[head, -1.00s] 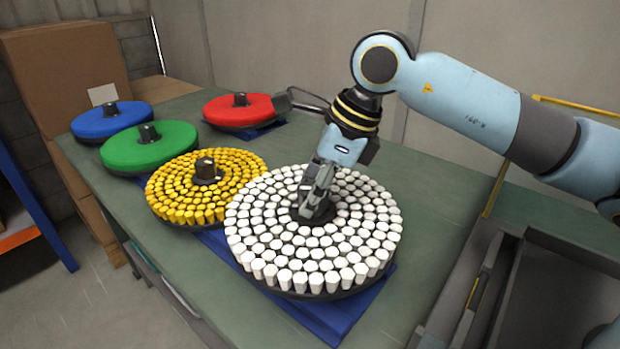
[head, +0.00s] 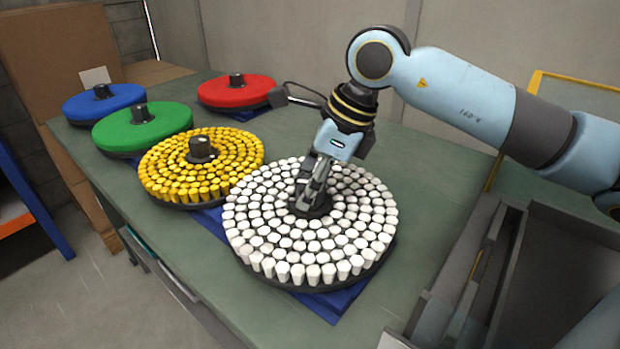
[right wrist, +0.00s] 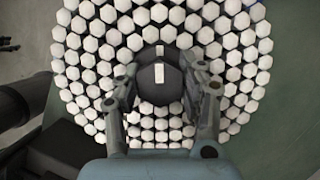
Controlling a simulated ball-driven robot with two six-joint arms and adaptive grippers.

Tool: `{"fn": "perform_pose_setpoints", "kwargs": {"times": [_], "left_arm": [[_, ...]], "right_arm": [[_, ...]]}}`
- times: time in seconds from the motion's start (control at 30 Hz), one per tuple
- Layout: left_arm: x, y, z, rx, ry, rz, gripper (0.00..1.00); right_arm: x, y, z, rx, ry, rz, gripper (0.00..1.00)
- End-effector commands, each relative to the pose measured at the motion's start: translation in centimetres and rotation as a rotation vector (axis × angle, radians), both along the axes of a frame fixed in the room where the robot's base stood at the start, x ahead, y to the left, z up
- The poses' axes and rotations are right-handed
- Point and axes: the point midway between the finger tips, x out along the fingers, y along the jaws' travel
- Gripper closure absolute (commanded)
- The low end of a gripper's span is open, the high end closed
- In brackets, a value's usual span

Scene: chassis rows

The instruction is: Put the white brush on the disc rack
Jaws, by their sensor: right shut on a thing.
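The white brush (head: 310,250) is a large round disc with rings of white bristle tufts on a dark base, over a blue mat (head: 335,303) at the table's front. My right gripper (head: 311,200) reaches down to its centre and is shut on its dark hub. In the right wrist view, the fingers (right wrist: 160,100) stand on both sides of the black hub (right wrist: 160,75), with white tufts (right wrist: 85,85) around it. I cannot tell whether the brush touches the mat. I cannot identify a disc rack with certainty. My left gripper is not in view.
A yellow brush (head: 165,180), a green disc (head: 142,128), a blue disc (head: 103,102) and a red disc (head: 236,90) stand on the green table (head: 420,190). Cardboard boxes (head: 60,50) are behind. A blue and orange frame (head: 35,195) stands at left, a grey trough (head: 520,270) at right.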

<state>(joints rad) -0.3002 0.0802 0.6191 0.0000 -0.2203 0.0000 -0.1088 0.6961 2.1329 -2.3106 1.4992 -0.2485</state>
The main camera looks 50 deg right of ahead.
Motion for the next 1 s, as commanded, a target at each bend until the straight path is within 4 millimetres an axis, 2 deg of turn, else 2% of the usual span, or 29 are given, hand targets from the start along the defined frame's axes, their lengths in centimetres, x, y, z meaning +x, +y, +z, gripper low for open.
{"fn": "perform_pose_setpoints", "kwargs": {"times": [1.0], "left_arm": [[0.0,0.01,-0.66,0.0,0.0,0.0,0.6]], "right_arm": [[0.08,0.04,0.13,0.0,-0.005,0.001,1.0]]}}
